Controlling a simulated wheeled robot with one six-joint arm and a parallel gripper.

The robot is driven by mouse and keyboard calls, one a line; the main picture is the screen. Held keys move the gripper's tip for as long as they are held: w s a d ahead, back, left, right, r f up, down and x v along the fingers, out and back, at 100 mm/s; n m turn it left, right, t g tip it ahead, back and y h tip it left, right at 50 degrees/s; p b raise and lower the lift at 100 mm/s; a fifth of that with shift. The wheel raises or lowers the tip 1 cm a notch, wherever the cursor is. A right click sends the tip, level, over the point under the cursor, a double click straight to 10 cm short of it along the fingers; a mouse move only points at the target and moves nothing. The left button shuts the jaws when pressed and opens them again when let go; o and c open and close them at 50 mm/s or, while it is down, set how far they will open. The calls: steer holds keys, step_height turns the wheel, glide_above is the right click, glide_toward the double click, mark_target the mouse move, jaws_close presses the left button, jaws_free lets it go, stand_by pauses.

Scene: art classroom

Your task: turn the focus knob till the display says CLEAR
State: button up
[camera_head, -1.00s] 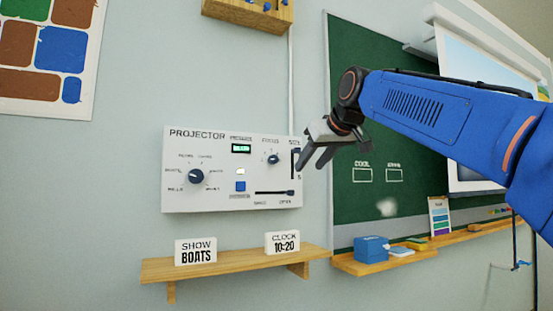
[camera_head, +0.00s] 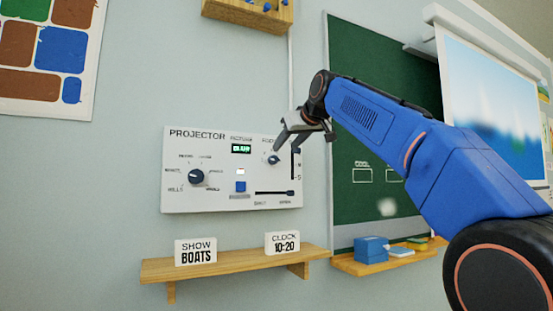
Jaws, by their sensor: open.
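The projector panel (camera_head: 215,200) is a white box on the wall. Its small green display (camera_head: 241,149) appears to read BLUR. The focus knob (camera_head: 272,159) is a small dark knob on a white dial at the panel's upper right. My gripper (camera_head: 284,153) is open at the knob, its fingers pointing down and left over the knob's right side. I cannot tell whether a finger touches the knob. The projection screen (camera_head: 490,110) at the right shows a blurred blue and white picture.
A larger dark knob (camera_head: 196,176), a blue button (camera_head: 240,187) and a slider (camera_head: 290,193) are on the same panel. Below, a wooden shelf (camera_head: 225,266) bears the SHOW BOATS sign (camera_head: 195,251) and the CLOCK 10:20 sign (camera_head: 282,243). A green chalkboard (camera_head: 365,60) is right of the panel.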

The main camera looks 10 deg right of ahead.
mark_target(275, 159)
steer(key=x, duration=0.9)
steer(key=shift+w+a+f, duration=0.1)
steer(key=shift+w, duration=0.1)
steer(key=shift+c, duration=0.2)
steer(key=c, duration=1)
